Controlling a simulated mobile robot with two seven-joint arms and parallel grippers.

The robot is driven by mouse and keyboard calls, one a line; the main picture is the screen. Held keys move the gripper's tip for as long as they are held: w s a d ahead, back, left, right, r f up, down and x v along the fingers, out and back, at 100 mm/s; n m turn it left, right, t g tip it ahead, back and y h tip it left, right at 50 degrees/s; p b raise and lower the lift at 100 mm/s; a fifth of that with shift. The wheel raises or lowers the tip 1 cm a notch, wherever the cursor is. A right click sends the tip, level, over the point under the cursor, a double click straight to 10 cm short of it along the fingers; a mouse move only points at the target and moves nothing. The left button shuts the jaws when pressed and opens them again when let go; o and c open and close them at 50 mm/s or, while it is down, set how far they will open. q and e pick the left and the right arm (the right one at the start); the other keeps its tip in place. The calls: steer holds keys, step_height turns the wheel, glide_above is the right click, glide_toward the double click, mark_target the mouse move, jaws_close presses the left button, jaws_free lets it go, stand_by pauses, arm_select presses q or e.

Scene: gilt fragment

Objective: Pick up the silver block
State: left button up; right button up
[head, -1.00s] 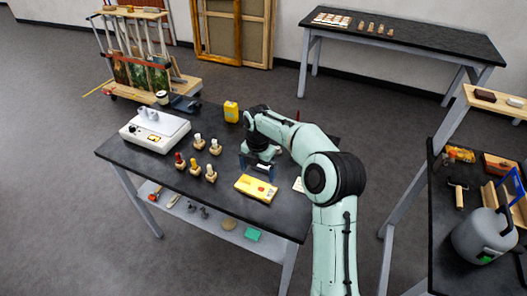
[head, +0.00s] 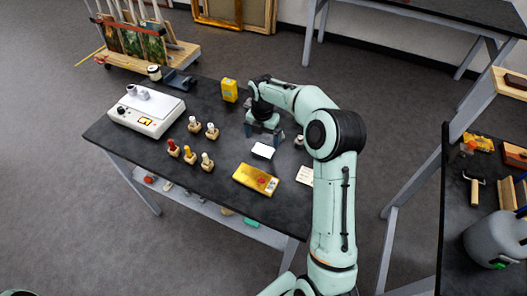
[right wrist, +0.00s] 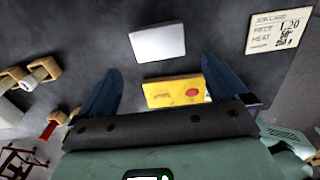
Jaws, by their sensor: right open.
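The silver block (head: 262,150) is a small, pale, flat-topped block on the dark worktable. It lies just in front of my right gripper (head: 264,133) in the head view. In the right wrist view, the silver block (right wrist: 158,42) lies beyond the fingertips, roughly centred between them. My left gripper is not in view.
A yellow packet (head: 256,179) lies near the block, with a job card (head: 305,175) to its right. Several small tools in wooden holders (head: 190,156) stand left. A white device (head: 146,112) and a yellow container (head: 229,90) stand farther back.

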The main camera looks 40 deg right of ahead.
mark_target(263, 150)
steer(key=f, duration=0.7)
steer(key=shift+w+d+f, duration=0.2)
steer(key=shift+d+f, duration=0.1)
steer(key=shift+f, duration=0.1)
steer(key=c, duration=1)
steer(key=shift+c, duration=0.5)
steer(key=shift+r, duration=0.2)
